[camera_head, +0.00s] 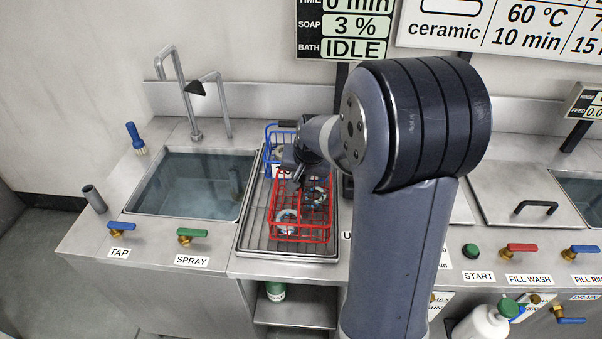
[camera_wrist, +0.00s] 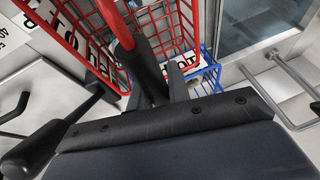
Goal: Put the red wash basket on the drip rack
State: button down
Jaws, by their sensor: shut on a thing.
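The red wash basket (camera_head: 301,229) is a wire basket with a few round parts inside, at the middle of the head view over the drip rack (camera_head: 252,236). I cannot tell whether its base touches the rack. My gripper (camera_head: 298,181) is above the basket and shut on its red handle. The wrist view shows the dark fingers (camera_wrist: 150,78) around the red bar, with the red basket's wires (camera_wrist: 197,22) beyond. The arm hides some of the rack's right and far parts.
A blue wire basket (camera_head: 272,139) stands at the rack's far end, close behind the red one. A water-filled sink (camera_head: 190,184) with a tall tap (camera_head: 183,95) is left of the rack. A closed lid (camera_head: 530,190) and valve levers (camera_head: 522,247) are to the right.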

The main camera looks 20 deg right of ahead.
jog(key=c, duration=1.8)
grip_release()
jog(key=shift+f, duration=0.15)
jog(key=o, duration=0.5)
jog(key=shift+c, duration=0.2)
jog(key=shift+s+r, duration=0.15)
jog(key=shift+r, duration=0.45)
jog(key=v, duration=1.1)
jog(key=shift+s, duration=0.1)
